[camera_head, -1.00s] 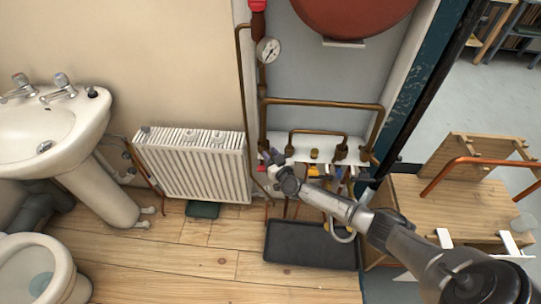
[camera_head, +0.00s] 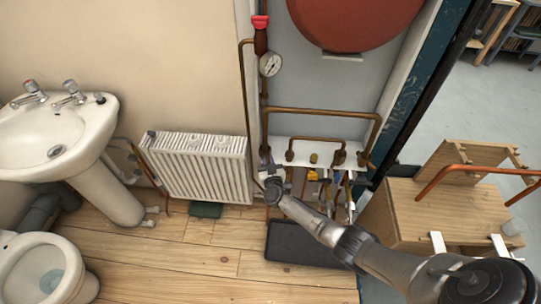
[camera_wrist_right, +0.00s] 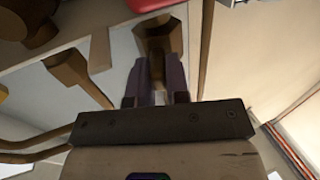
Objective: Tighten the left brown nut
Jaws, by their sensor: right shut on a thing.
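The left brown nut (camera_wrist_right: 162,34) is a dark brown fitting just beyond my fingertips in the right wrist view, below the white panel's pipework. My right gripper (camera_wrist_right: 160,85) is shut on it, with a purple-grey finger on each side. In the head view my right gripper (camera_head: 267,166) reaches up to the leftmost pipe at the white panel (camera_head: 316,150), and the arm hides most of the nut there. My left gripper is not in view.
Another brown fitting (camera_wrist_right: 78,76) sits left of the nut in the right wrist view. Several pipes and valves hang under the panel. A white radiator (camera_head: 205,168) stands close on the left. A black tray (camera_head: 309,243) lies on the floor below. A wooden box (camera_head: 420,212) stands right.

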